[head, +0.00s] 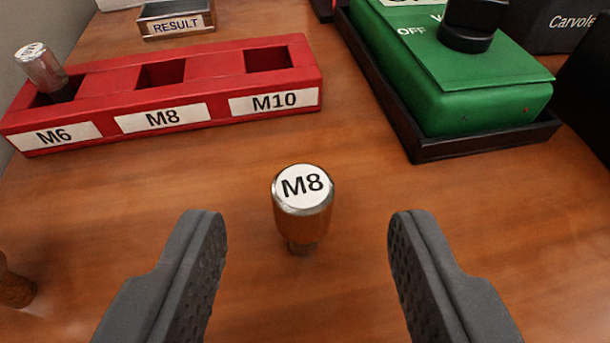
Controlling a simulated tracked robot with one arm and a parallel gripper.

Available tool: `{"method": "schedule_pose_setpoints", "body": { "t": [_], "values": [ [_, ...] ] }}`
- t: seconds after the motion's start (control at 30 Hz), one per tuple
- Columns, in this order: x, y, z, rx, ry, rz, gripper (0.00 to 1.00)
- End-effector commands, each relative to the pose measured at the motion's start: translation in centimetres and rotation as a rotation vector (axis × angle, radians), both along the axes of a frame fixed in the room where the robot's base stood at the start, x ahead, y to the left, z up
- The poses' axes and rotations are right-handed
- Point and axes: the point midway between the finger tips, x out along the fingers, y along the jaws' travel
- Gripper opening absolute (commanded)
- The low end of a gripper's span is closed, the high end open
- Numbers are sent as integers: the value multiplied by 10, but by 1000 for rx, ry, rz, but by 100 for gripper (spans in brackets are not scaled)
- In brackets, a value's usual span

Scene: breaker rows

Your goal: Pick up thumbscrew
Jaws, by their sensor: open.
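A thumbscrew (302,208) with a bronze-brown knurled head and a white top marked "M8" stands upright on the wooden table, its narrower stem pointing down. My gripper (308,225) is open and empty. One finger is to the left of the thumbscrew and the other to the right, with a clear gap on both sides. The thumbscrew appears a little ahead of the gap between the fingers. A red rack (215,122) labelled M6, M8 and M10 lies behind at the left. A silver piece (42,70) leans in its M6 slot; the M8 and M10 slots look empty.
A green device (455,80) with a black knob and "OFF" marking sits in a black tray (460,147) at the back right. A small "RESULT" box (175,20) stands behind the rack. A brown cylindrical thing (14,288) is cut off at the left edge. Table around the thumbscrew is clear.

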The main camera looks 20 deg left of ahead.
Motion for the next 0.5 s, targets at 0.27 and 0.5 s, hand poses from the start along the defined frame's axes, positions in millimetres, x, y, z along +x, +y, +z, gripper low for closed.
{"method": "schedule_pose_setpoints", "body": {
  "t": [0.27,0.5],
  "values": [
    [29,14,-15,0,0,3,46],
    [40,19,-18,1,0,2,46]
  ]
}}
